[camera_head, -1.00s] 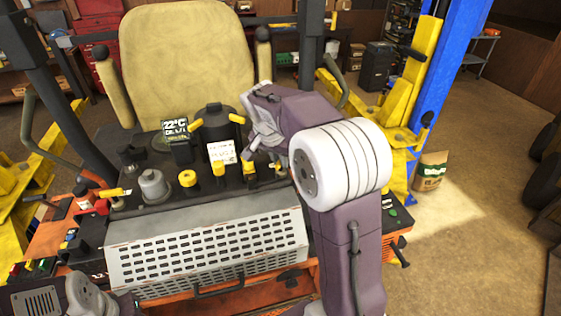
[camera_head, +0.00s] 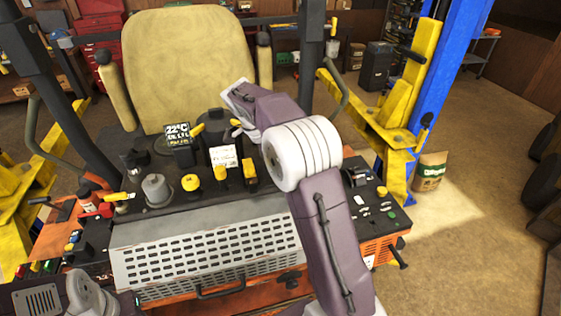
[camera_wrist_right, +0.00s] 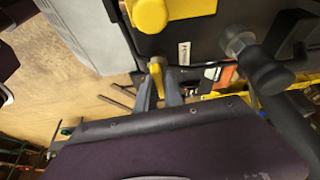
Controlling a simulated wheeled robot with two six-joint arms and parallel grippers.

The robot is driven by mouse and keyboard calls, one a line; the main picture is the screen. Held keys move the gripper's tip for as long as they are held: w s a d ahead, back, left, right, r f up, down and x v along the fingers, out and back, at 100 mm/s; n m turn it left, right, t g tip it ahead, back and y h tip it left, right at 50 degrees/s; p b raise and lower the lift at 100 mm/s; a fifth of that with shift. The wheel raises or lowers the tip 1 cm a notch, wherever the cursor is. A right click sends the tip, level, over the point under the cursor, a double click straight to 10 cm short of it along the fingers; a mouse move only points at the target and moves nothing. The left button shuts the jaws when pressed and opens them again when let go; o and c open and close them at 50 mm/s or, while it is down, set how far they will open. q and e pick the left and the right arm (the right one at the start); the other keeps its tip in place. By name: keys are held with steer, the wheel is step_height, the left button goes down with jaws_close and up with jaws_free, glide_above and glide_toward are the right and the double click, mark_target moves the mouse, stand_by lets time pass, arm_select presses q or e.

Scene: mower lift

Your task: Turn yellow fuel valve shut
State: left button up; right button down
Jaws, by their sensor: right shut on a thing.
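In the right wrist view, a small yellow valve handle (camera_wrist_right: 155,67) sits between the two grey fingers of my right gripper (camera_wrist_right: 160,88), which are shut on it. In the head view my right gripper (camera_head: 241,129) reaches over the mower's black deck, beside the black cylinder (camera_head: 215,130). A bit of yellow (camera_head: 236,122) shows at its fingertips; the rest is hidden by the gripper and arm. How far the handle is turned cannot be told. Part of my left arm shows at the lower left; its gripper is out of view.
Several yellow-topped knobs (camera_head: 190,182) and a grey cap (camera_head: 156,188) stand in front of the cylinder. A display reading 22°C (camera_head: 178,134) and the tan seat (camera_head: 190,62) are close by. A large yellow cap (camera_wrist_right: 150,14) and dark lever (camera_wrist_right: 275,80) are near my right wrist.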

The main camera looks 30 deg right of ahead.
steer(key=shift+m, duration=0.5)
steer(key=c, duration=1.5)
jaws_free()
steer(key=shift+o, duration=0.2)
steer(key=shift+d, duration=0.1)
steer(key=shift+w+r, duration=0.1)
steer(key=shift+r, duration=0.25)
steer(key=v, duration=0.8)
steer(key=shift+p, duration=0.4)
